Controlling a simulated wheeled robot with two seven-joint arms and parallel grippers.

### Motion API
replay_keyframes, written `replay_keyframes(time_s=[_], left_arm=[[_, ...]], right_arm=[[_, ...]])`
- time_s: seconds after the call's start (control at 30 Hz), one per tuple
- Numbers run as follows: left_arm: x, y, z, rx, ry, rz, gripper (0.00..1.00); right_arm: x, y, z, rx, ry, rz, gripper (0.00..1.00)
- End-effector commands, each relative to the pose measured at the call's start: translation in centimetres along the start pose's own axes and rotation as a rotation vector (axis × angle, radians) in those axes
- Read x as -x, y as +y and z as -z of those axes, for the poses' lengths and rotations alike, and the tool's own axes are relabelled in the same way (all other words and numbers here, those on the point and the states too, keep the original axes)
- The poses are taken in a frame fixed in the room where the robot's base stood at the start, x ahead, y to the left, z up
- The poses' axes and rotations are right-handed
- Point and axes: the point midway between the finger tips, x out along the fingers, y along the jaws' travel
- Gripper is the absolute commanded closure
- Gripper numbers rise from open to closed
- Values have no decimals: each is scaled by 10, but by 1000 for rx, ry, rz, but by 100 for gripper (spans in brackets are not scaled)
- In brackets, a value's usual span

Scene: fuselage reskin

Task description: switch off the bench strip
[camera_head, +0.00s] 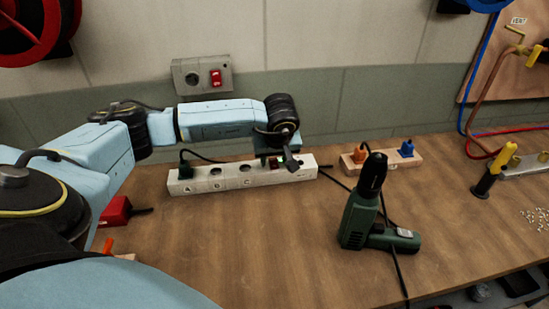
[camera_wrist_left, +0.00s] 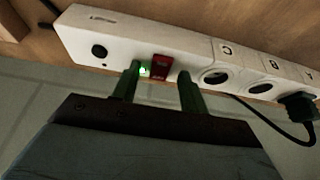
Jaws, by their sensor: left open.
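The white bench strip (camera_head: 225,179) lies on the wooden bench near the wall, with sockets marked by letters and a black plug (camera_head: 185,171) in its left end. In the left wrist view, the strip (camera_wrist_left: 200,50) has a red switch (camera_wrist_left: 160,67) with a green light (camera_wrist_left: 145,70) beside it. My left gripper (camera_head: 284,163) is at the strip's right part, over the switch. In the wrist view its two fingers (camera_wrist_left: 158,82) are apart, one on each side of the switch and light. They hold nothing; whether they touch the strip is unclear. My right gripper is not in view.
A green drill (camera_head: 357,220) stands on the bench to the right of the strip, its black cable running nearby. A wooden block (camera_head: 382,160) with orange and blue plugs sits behind it. A wall box (camera_head: 202,75) has another red switch. The front middle bench is clear.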

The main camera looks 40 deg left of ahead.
Motion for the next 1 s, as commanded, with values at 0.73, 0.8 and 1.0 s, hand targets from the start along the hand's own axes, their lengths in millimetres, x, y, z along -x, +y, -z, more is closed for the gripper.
replay_keyframes(time_s=[0.73,0.8,1.0], left_arm=[[0,0,7,3,-170,5,100],[-1,0,8,2,-213,5,100],[-1,0,8,1,-262,1,100]], right_arm=[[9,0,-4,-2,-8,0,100],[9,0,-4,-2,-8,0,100],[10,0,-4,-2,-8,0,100]])
